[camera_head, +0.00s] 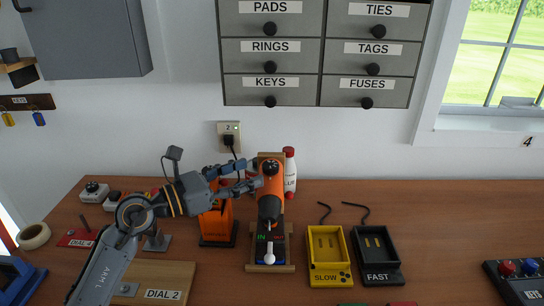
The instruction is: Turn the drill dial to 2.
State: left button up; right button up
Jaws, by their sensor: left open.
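An orange and black drill-like tool (270,207) stands upright on a wooden stand (286,268) at the middle of the bench. A dark round knob (271,167) shows near its top, and a white-tipped lever (269,258) shows low on its front. I cannot make out any dial numbers. My left gripper (253,177) is open, its fingers reaching right, just left of the tool's upper part. Whether they touch it is unclear. Beneath the left arm, a wooden board (185,275) carries the label DIAL 2. My right gripper is not in view.
An orange device (217,224) stands left of the tool, partly behind the left gripper. A yellow SLOW charger (329,255) and black FAST charger (375,255) stand right. A red-and-white bottle (290,172) is behind. Labelled drawers (270,58) hang above. The bench's right middle is clear.

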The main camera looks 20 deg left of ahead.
aim_at(272, 164)
pick_arm(q)
jog(key=p+x, duration=0.2)
jog(key=x, duration=0.4)
jog(key=shift+r, duration=0.15)
jog(key=shift+w+d, duration=0.35)
jog(key=shift+w, duration=0.05)
